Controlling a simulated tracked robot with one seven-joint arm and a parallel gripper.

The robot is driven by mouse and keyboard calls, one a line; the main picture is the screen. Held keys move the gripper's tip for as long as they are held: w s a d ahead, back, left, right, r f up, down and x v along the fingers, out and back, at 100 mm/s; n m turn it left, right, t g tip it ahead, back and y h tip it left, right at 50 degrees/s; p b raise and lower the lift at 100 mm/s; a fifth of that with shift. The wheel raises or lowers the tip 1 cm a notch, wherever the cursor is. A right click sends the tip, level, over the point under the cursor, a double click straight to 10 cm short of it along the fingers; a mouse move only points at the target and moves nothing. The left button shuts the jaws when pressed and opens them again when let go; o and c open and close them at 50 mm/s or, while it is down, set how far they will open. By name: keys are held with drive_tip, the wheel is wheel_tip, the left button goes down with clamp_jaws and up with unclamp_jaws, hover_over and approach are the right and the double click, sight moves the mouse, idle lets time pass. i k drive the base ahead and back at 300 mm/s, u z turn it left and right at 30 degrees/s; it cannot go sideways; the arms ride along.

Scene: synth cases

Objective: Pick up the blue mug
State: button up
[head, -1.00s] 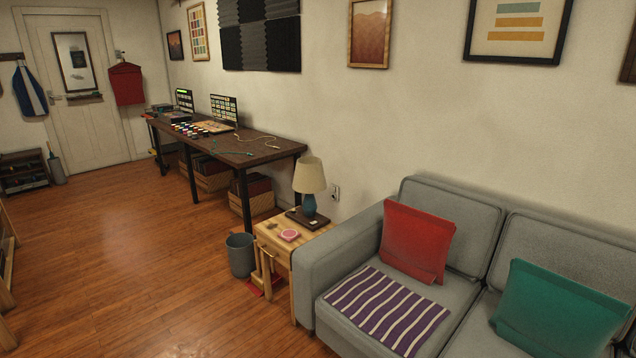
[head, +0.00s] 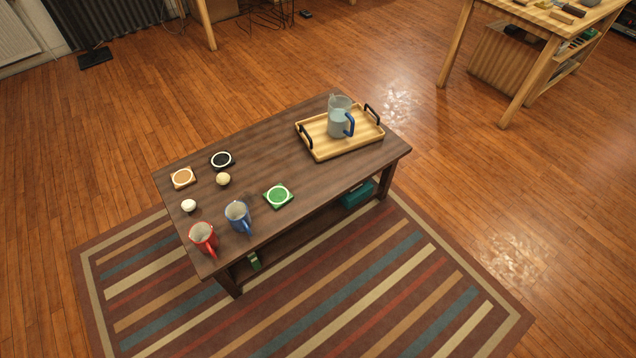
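The blue mug (head: 237,217) stands upright near the front edge of the dark wooden coffee table (head: 268,155), toward its left end. Its handle points toward the lower right. A red mug (head: 203,239) stands a little to its left, at the table's near left corner, apart from it. My gripper is not in view.
On the table are a green coaster (head: 278,196), an orange coaster (head: 183,177), a black round dish (head: 221,160), two small pale balls, and a wooden tray (head: 320,147) with a clear pitcher (head: 339,118). A striped rug (head: 385,290) lies beneath. Open floor surrounds it.

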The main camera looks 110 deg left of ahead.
sight(237, 213)
drive_tip(key=u, duration=1.05)
drive_tip(key=i, duration=0.95)
drive_tip(key=u, duration=3.5)
drive_tip(key=i, duration=0.45)
drive_tip(key=u, duration=0.45)
